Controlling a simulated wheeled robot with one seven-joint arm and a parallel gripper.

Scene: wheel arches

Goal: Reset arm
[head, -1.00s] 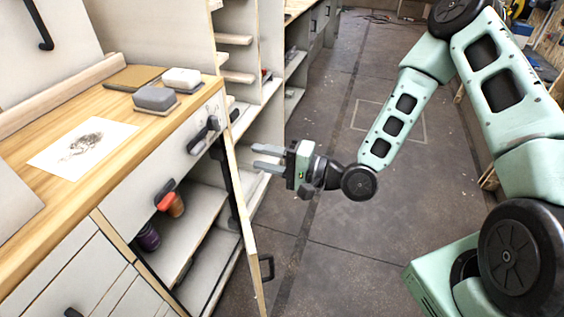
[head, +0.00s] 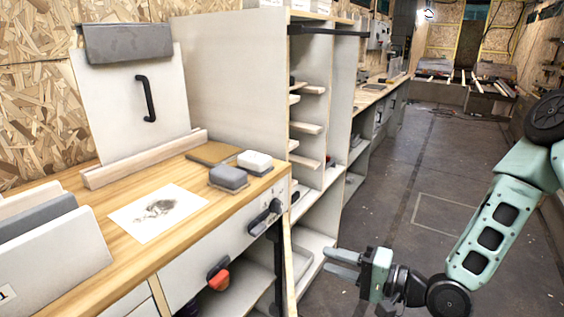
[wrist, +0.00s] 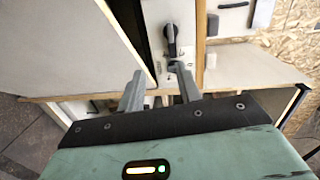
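My gripper (head: 343,264) is in the lower right part of the head view, over the floor beside the open cabinet. It points left toward the cabinet. Its two grey fingers are apart, with nothing visible between them. In the wrist view the fingers (wrist: 158,88) are also spread and empty. A black handle (wrist: 172,40) on a pale panel shows beyond them. My green arm runs down from the right edge of the head view.
A wooden-topped workbench (head: 98,261) stands at left with a paper sheet (head: 157,212), a grey block (head: 228,177) and a white block (head: 254,160). An open cabinet door (head: 290,268) stands edge-on beside my gripper. Tall shelves stand behind. The floor (head: 420,160) at right is clear.

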